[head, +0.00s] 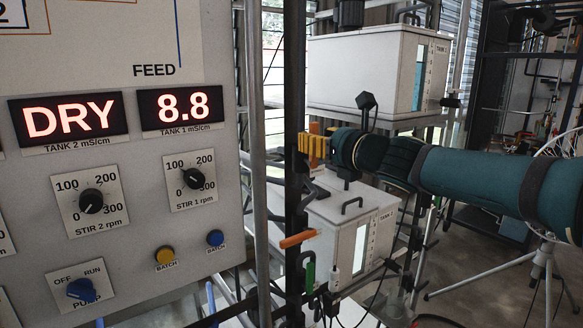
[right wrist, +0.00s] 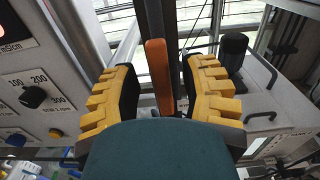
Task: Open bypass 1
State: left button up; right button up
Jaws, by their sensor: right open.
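My right gripper (head: 311,146) reaches in from the right in the head view, its yellow fingers beside a dark upright post. In the right wrist view its fingers (right wrist: 160,90) are spread apart. An upright orange lever (right wrist: 158,77) shows in the gap between them, against the dark post; I see no finger touching it. In the head view, another orange lever (head: 298,239) lies nearly level lower on the post, with a green lever (head: 310,272) below it. I can read no bypass label on any lever. My left gripper is not in view.
A control panel (head: 130,235) with knobs and lit displays stands close on the left. White tanks stand above (head: 350,70) and below (head: 330,225) my right forearm. A grey upright (head: 258,150) stands between panel and post. A tripod (head: 541,265) stands at right.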

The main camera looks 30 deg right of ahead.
jog(key=shift+s+d+p, duration=0.2)
jog(key=shift+s+p, duration=0.3)
jog(key=shift+s, duration=2.35)
jog(key=s, duration=1.2)
jog(key=shift+d, duration=0.45)
